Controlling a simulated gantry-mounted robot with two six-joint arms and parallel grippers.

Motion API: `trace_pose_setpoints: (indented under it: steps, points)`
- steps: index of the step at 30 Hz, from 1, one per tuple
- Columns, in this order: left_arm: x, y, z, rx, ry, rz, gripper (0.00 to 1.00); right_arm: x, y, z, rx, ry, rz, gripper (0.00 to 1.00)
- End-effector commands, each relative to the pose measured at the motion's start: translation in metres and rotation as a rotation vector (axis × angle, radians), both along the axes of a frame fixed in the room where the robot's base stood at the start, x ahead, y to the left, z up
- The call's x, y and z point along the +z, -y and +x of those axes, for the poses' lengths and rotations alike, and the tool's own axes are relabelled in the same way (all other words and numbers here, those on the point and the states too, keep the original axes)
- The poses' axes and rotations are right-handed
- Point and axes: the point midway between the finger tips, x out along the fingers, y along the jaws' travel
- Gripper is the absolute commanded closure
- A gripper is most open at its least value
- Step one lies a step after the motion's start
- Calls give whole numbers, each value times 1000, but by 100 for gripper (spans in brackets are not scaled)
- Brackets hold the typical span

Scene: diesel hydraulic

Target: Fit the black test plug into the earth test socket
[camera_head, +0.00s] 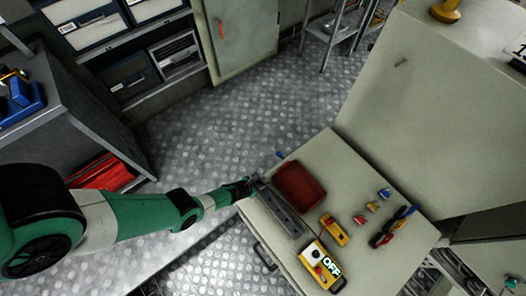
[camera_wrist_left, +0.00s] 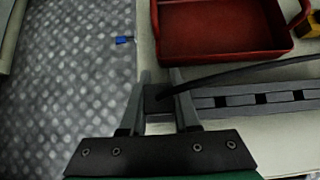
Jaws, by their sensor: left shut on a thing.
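My left gripper (camera_head: 250,182) is at the left edge of the bench top. In the left wrist view its fingers (camera_wrist_left: 158,108) are closed on a small dark block, which looks like the black test plug (camera_wrist_left: 157,98). A black cable curves from it to the right. The plug sits by the left end of a grey slotted bar (camera_wrist_left: 255,101); I cannot tell whether they touch. The bar also shows in the head view (camera_head: 279,208). I cannot pick out the earth test socket with certainty. My right gripper is not in view.
A red tray (camera_head: 299,185) lies beside the bar on the bench top (camera_head: 345,165). A yellow box reading OFF (camera_head: 319,266), a yellow tool (camera_head: 334,230) and several coloured connectors (camera_head: 381,239) lie further right. A small blue piece (camera_wrist_left: 124,40) is at the bench edge.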

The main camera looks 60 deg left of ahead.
Motion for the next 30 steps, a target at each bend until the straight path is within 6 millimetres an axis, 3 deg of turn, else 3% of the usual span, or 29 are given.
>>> trace_pose_setpoints:
  steps: [13,14,19,30]
  points:
    - [-5,0,0,-1,0,1,100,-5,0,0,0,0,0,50]
    - [-5,0,0,0,0,0,69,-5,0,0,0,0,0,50]
    - [-5,0,0,0,0,0,38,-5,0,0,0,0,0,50]
    - [-1,0,-2,-1,0,1,36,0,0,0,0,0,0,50]
